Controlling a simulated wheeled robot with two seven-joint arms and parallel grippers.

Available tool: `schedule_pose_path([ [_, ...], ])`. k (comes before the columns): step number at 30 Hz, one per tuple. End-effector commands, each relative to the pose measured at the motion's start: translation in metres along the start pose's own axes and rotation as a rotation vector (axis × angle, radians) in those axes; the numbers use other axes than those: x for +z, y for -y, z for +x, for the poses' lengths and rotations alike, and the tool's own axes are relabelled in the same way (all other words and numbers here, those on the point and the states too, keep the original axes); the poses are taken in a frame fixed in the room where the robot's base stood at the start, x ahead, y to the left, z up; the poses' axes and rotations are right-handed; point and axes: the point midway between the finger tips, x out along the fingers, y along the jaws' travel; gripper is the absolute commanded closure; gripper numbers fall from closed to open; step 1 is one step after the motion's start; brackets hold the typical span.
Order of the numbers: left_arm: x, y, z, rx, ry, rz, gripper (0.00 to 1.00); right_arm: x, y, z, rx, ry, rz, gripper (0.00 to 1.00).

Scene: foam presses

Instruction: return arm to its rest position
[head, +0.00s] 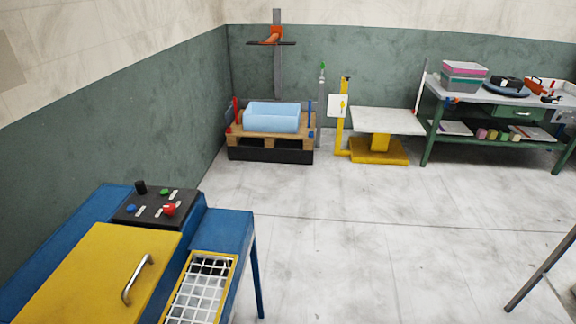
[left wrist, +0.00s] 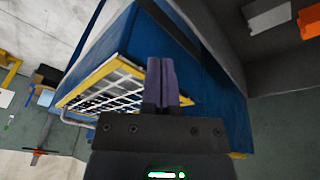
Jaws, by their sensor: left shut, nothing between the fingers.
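My left gripper (left wrist: 161,84) shows in the left wrist view. Its two purple-grey fingers are together with nothing between them. Behind the fingers is the blue press (left wrist: 205,75) with its yellow-framed white grid (left wrist: 120,85); the fingers overlap the grid in the picture, and I cannot tell how far apart they are. In the head view neither gripper is visible. The press stands at lower left there, with a yellow lid (head: 95,270), a metal handle (head: 137,279) and the white grid (head: 203,285).
A control panel (head: 150,207) with a red button sits on the press. A pallet (head: 270,137) with a light blue bin (head: 271,117) stands at the back wall. A yellow lift table (head: 380,140) and a green workbench (head: 500,118) stand to its right. The middle floor is clear.

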Motion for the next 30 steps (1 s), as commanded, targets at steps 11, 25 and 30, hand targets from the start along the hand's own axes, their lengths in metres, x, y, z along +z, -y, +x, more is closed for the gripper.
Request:
schedule_pose_path([
  [11,0.237,0.073,-0.003,0.053,0.163,0.825,1.00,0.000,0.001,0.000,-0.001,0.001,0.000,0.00],
  [25,0.283,0.100,0.193,0.031,0.189,0.844,1.00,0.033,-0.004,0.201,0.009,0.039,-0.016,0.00],
  [30,0.285,0.102,0.202,0.028,0.191,0.846,1.00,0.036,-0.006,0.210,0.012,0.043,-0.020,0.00],
])
